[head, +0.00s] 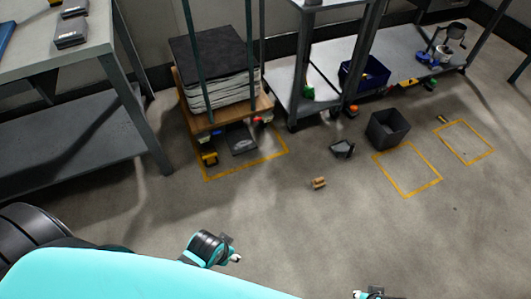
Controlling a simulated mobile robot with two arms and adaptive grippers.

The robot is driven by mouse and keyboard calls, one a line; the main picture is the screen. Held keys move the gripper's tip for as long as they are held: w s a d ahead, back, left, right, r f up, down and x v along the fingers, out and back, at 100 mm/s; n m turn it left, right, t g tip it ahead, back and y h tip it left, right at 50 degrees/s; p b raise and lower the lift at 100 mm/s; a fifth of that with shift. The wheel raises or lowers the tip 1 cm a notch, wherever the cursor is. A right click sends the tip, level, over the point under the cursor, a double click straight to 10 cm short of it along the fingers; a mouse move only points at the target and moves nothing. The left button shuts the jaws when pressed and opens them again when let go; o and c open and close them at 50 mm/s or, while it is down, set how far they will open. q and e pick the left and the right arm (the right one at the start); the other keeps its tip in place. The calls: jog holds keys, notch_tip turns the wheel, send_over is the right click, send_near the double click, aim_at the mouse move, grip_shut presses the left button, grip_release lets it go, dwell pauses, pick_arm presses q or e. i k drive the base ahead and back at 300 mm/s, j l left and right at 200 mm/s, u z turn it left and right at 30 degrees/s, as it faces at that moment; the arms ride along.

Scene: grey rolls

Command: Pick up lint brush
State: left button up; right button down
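A small brown, block-like object (319,183) lies on the open floor near the middle of the head view. It may be the lint brush, but it is too small to tell. My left gripper (235,259) is low in the view, well below and left of the brown object, with floor between them. Its fingers are too small and turned away to show whether they are open. Only a small part of my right gripper (370,293) shows at the bottom edge. No held object is visible at either gripper.
A dark angular piece (342,149) and a dark grey bin (388,128) stand on the floor beyond the brown object. A wooden cart (262,105) carries a stack. A grey table (75,45) is at left. The floor around the brown object is clear.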

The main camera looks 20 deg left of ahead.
aim_at(317, 184)
jog(key=u, duration=0.25)
jog(key=i+l+u, duration=0.25)
jog(key=u, duration=0.25)
jog(key=i+l+u, duration=0.15)
jog(key=l+u, duration=0.3)
jog(key=j, duration=0.1)
